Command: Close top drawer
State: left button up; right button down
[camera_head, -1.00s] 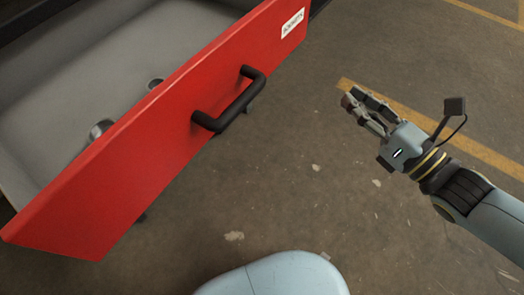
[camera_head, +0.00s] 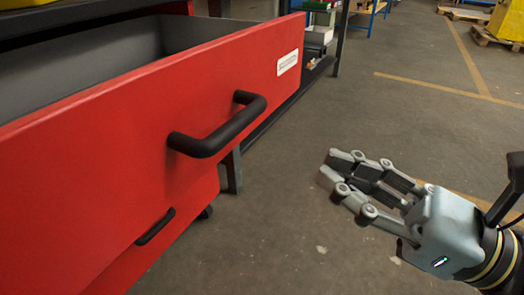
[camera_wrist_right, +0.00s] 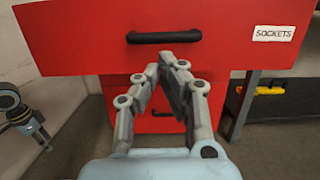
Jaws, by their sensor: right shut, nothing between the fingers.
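The top drawer (camera_head: 120,130) is pulled open. It has a red front, a black bar handle (camera_head: 220,128) and a grey inside. In the right wrist view its front (camera_wrist_right: 80,38) carries a white "SOCKETS" label (camera_wrist_right: 273,33) and the handle (camera_wrist_right: 164,37). My right gripper (camera_head: 333,172) is shut and empty, in front of the drawer and to the right of the handle, apart from it. Its fingertips (camera_wrist_right: 163,66) show just below the handle in the wrist view. What seems to be my left gripper (camera_wrist_right: 20,118) shows partly at that view's left edge; its jaws are unclear.
A lower red drawer with a black handle (camera_head: 155,227) sits under the top one. A dark bench leg (camera_head: 231,170) stands behind the drawer. Shelves with boxes (camera_head: 318,35) are at the back.

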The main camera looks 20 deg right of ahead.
aim_at(242, 129)
jog(key=b+x, duration=0.1)
jog(key=x, duration=0.6)
jog(key=shift+w+a+r, duration=0.15)
jog(key=shift+w, duration=0.1)
jog(key=shift+w+a+r, duration=0.1)
jog(key=shift+w+a, duration=0.1)
jog(key=shift+w, duration=0.1)
pick_arm(q)
jog(key=shift+w+d+r, duration=0.35)
jog(key=shift+w+r, duration=0.35)
jog(key=shift+r, duration=0.05)
pick_arm(e)
jog(key=shift+w+a, duration=0.35)
